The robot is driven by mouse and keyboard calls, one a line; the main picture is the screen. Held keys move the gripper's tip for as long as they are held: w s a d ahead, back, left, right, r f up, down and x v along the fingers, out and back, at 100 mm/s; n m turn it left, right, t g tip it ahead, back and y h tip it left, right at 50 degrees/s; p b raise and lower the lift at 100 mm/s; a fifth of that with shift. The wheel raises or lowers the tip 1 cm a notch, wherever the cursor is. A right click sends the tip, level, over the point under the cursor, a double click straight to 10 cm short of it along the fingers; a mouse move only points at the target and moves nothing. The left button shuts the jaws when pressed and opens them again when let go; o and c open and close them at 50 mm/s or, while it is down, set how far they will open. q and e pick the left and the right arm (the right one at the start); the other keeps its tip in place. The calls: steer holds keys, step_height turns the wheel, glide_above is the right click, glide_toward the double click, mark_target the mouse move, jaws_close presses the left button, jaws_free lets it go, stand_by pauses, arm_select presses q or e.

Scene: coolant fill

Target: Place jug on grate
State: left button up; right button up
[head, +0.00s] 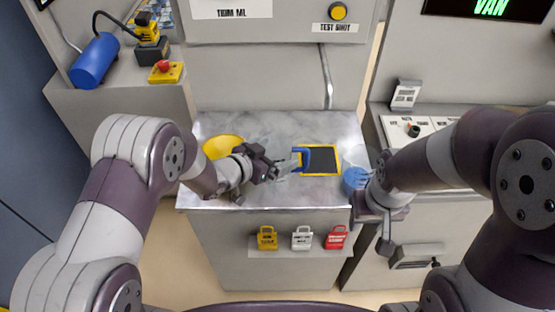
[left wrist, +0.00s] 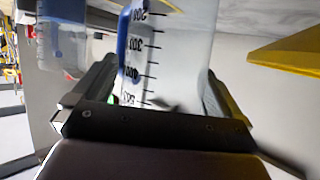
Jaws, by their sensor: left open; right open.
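The jug is clear with a blue part (head: 303,155); it shows at the left edge of the grate (head: 324,161), a dark plate with a yellow frame. My left gripper (head: 287,165) is open at the jug. In the left wrist view the jug's clear wall (left wrist: 180,45), with a black scale, stands between the spread fingers. Whether its base rests on the grate is hidden. My right gripper (head: 385,243) is open and points down at the counter's front right, clear of the jug.
A yellow bowl (head: 222,146) stands at the left of the grey counter (head: 270,127). A blue container (head: 355,179) is near the right corner, beside my right arm. Yellow, white and red tags (head: 302,238) hang on the counter's front. A blue cylinder (head: 94,61) is at the far left.

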arm_select(q)
steer(key=shift+x, duration=0.8)
steer(key=shift+a, duration=0.15)
steer(key=c, duration=0.7)
steer(key=shift+c, duration=1.2)
steer(key=shift+r, duration=0.1)
